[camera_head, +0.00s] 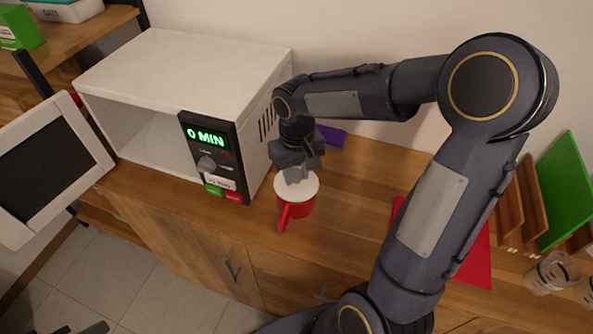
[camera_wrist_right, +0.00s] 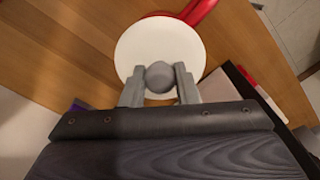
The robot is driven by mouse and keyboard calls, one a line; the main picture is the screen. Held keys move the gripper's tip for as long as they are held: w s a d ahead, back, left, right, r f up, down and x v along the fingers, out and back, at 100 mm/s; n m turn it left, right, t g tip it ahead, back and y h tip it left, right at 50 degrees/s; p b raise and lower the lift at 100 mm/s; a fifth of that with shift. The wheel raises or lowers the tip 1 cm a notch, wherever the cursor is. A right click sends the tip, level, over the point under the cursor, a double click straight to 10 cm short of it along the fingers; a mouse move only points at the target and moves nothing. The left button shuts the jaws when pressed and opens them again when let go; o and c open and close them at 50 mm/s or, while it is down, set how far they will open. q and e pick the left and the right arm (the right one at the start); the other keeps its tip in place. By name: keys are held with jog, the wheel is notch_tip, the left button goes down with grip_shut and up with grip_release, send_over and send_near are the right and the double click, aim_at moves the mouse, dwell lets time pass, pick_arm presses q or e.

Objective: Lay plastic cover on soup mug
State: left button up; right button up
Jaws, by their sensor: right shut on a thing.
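The red soup mug (camera_head: 297,209) stands on the wooden counter, right of the microwave, with its handle (camera_head: 285,217) toward the front. The round white plastic cover (camera_head: 308,187) is over the mug's top. In the right wrist view the cover (camera_wrist_right: 150,43) hides the mug's opening, and the red handle (camera_wrist_right: 200,10) sticks out beyond its edge. I cannot tell whether the cover rests on the rim or is just above it. My right gripper (camera_head: 296,175) is shut on the cover's round grey knob (camera_wrist_right: 160,77). My left gripper is not in view.
The white microwave (camera_head: 190,65) stands open at the left, its door (camera_head: 45,165) swung out and its panel reading 0 MIN. A purple object (camera_head: 331,135) lies behind the mug. A red mat (camera_head: 474,262), a wooden rack (camera_head: 520,205) and glass jars (camera_head: 550,273) are at the right.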

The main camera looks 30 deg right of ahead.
aim_at(296, 173)
jog(key=shift+f+b, duration=0.3)
jog(key=shift+f, duration=0.05)
dwell(0.3)
jog(key=o, duration=1)
jog(key=shift+o, duration=0.2)
notch_tip(296, 173, up, 8)
jog(key=shift+f, duration=0.1)
